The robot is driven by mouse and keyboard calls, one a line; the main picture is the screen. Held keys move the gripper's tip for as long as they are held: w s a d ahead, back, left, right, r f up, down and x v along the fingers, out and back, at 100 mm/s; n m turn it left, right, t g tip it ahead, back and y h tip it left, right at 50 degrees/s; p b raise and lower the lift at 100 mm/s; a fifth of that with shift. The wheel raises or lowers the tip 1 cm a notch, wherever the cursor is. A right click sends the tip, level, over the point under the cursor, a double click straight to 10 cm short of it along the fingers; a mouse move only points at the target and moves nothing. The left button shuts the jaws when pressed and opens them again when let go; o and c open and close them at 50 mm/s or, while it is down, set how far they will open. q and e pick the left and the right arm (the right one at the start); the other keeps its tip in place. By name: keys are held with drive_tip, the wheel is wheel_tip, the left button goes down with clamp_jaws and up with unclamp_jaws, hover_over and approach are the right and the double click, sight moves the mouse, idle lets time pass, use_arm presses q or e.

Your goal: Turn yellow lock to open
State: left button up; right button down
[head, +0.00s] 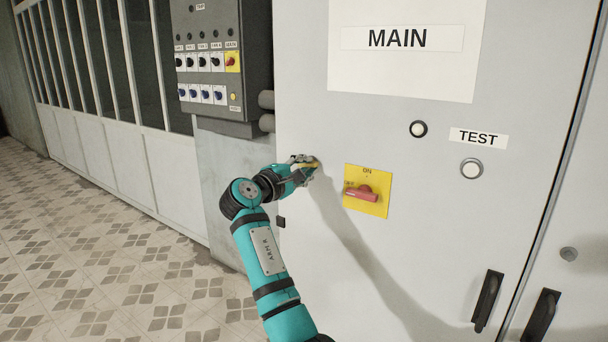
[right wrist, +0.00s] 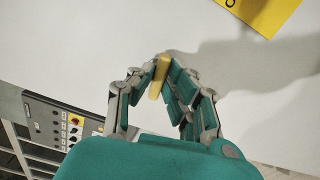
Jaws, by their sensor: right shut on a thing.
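The yellow lock (right wrist: 159,77) is a small yellow bar at the cabinet door's surface. In the right wrist view it sits between the fingers of my right gripper (right wrist: 155,92), which is shut on it. In the head view my right gripper (head: 304,169) is at the left part of the pale grey MAIN cabinet door (head: 370,110), left of the yellow switch plate. Only a sliver of the yellow lock (head: 316,165) shows there, and the fingers hide the rest. My left gripper is not in view.
A yellow plate with a red rotary switch (head: 366,191) is right of the gripper. Black door handles (head: 487,300) are at lower right. A dark control box (head: 220,60) with several switches juts out at upper left. Tiled floor (head: 100,270) lies open at left.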

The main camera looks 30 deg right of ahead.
drive_tip(key=shift+f+m+b, duration=0.1)
drive_tip(key=shift+m+b, duration=0.35)
drive_tip(key=shift+m, duration=0.45)
drive_tip(key=c, duration=1.3)
unclamp_jaws()
drive_tip(key=shift+d, duration=0.1)
drive_tip(key=shift+c, duration=0.2)
drive_tip(key=v, duration=1.2)
